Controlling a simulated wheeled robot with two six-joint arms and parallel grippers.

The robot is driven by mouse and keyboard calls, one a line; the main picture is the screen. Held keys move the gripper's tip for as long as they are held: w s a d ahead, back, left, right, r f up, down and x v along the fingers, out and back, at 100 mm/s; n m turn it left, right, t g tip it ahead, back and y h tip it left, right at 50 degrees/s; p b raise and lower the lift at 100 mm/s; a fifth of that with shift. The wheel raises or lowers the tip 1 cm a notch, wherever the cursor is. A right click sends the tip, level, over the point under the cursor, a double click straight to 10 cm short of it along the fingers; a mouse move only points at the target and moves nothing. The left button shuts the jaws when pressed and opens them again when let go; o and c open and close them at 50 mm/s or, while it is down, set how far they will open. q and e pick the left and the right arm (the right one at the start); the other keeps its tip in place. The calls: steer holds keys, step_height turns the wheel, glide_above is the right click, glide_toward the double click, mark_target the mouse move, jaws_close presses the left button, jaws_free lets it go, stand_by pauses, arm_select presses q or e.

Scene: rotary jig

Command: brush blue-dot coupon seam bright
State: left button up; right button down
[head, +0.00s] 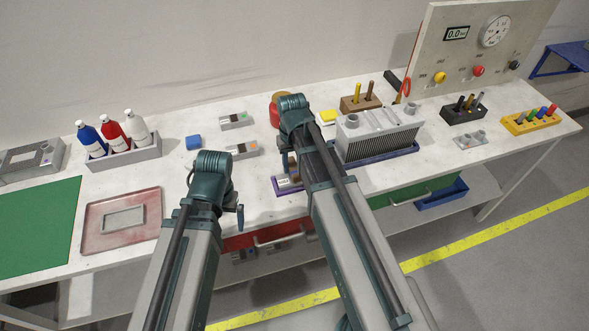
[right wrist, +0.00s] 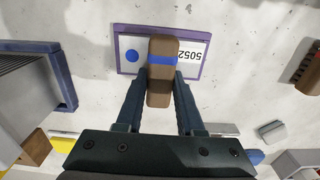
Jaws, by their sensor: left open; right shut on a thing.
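My right gripper (right wrist: 162,78) is shut on a brown block-like brush with a blue band (right wrist: 161,92). The brush is over a purple-framed plate (right wrist: 118,50) with a blue dot (right wrist: 132,55) and an upside-down "5052" label (right wrist: 193,52). I cannot tell whether brush and plate touch, and the brush covers the plate's middle. In the head view the purple plate (head: 288,186) lies near the table's front, partly behind my right arm; that gripper is mostly hidden. My left gripper (head: 239,217) is open and empty at the front edge, left of the plate.
A finned grey block (head: 378,140) stands close on the right, before a gauge panel (head: 460,40).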

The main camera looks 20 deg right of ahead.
mark_target(296, 172)
steer(key=shift+w, duration=0.55)
steer(key=shift+s, duration=2.05)
steer(key=shift+r, duration=0.15)
step_height(296, 172, up, 6)
steer(key=p, duration=0.6)
